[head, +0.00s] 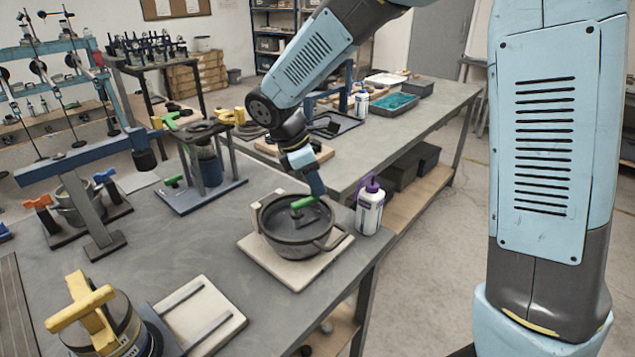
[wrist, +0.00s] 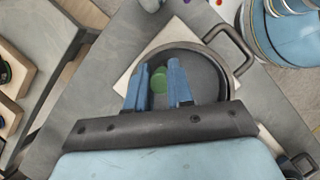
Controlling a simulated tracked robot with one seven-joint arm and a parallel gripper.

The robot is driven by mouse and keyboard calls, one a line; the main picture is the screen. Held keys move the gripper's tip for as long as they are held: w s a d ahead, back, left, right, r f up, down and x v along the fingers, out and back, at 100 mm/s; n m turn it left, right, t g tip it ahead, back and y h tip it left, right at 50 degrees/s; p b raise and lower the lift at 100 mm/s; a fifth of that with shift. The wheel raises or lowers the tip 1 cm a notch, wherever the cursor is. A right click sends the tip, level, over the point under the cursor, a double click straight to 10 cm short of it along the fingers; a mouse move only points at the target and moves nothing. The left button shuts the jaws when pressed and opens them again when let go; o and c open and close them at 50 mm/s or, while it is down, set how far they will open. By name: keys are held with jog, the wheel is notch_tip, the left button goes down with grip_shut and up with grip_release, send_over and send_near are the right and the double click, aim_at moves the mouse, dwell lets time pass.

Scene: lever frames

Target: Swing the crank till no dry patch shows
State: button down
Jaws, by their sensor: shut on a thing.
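A dark grey round pot (head: 283,243) with side handles stands on a pale board near the table's right edge. A crank with a green handle (head: 302,203) sits over the pot's inside. In the wrist view the green grip (wrist: 159,80) shows between the two blue fingers of my gripper (wrist: 161,84). My gripper is shut on the green handle, above the pot floor. The pot (wrist: 212,72) also shows behind the fingers there, its floor dark grey. My fingers hide part of the floor, and I cannot tell wet from dry on it.
A white bottle with a purple cap (head: 370,208) stands close to the pot's right. A device with a yellow handle (head: 82,310) is at the front left. A stand with a dark cylinder (head: 207,165) is behind the pot. Bare table lies left of the pot.

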jog(key=c, duration=1)
grip_release()
jog(key=v, duration=1.3)
jog(key=shift+a+r, duration=0.15)
jog(key=shift+r, duration=0.15)
